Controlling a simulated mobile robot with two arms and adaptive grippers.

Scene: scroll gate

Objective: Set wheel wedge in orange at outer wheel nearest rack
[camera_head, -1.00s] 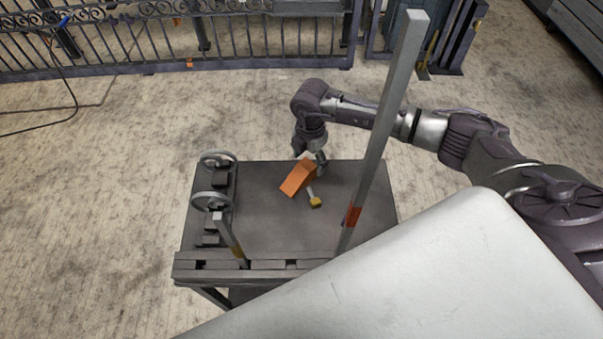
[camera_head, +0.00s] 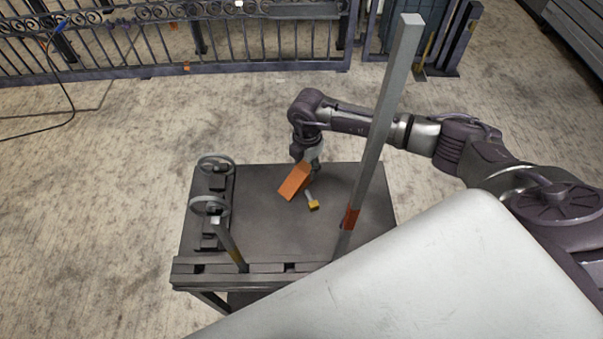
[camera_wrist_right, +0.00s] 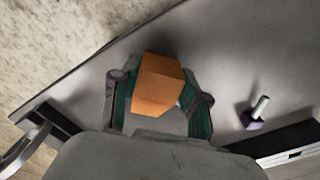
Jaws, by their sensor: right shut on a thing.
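The orange wedge (camera_head: 294,182) is at the middle of the dark table, towards its back edge. My right gripper (camera_head: 309,160) reaches down from behind and is shut on the wedge's upper end. In the right wrist view the wedge (camera_wrist_right: 158,84) sits between the two green-padded fingers (camera_wrist_right: 160,115). I cannot tell whether the wedge touches the tabletop. Two grey spoked wheels stand at the table's left side, a back wheel (camera_head: 202,160) and a front wheel (camera_head: 196,208). The front one is nearer the slotted rack (camera_head: 262,268) along the front edge. My left gripper is not in view.
A tall grey post (camera_head: 378,140) with an orange band rises at the right; a shorter post (camera_head: 230,243) stands near the front wheel. The tabletop (camera_head: 275,230) between them is clear.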

